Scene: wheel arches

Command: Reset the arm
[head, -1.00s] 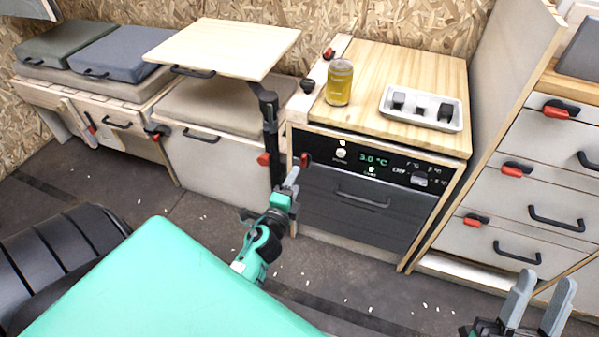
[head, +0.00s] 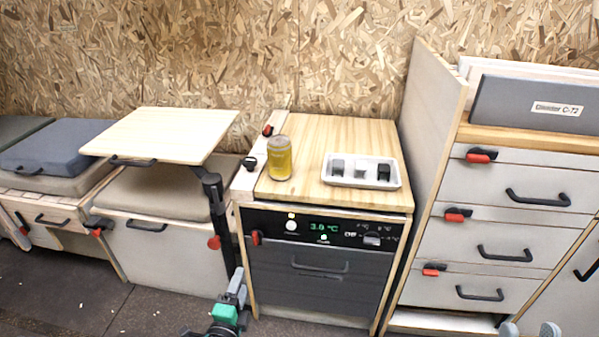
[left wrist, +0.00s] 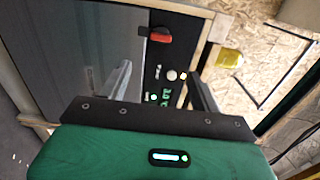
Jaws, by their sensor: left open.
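My left gripper (head: 240,277) is low in the head view, in front of the fridge unit, with nothing seen in it. In the left wrist view its two fingers (left wrist: 160,75) stand apart, with the fridge's control panel showing between and beyond them.
The fridge unit (head: 320,262) carries a yellow can (head: 279,158) and a white tray (head: 343,182) with several small blocks. A raised wooden table (head: 165,132) stands left. A drawer cabinet (head: 480,236) stands right. Floor (head: 50,290) is open at lower left.

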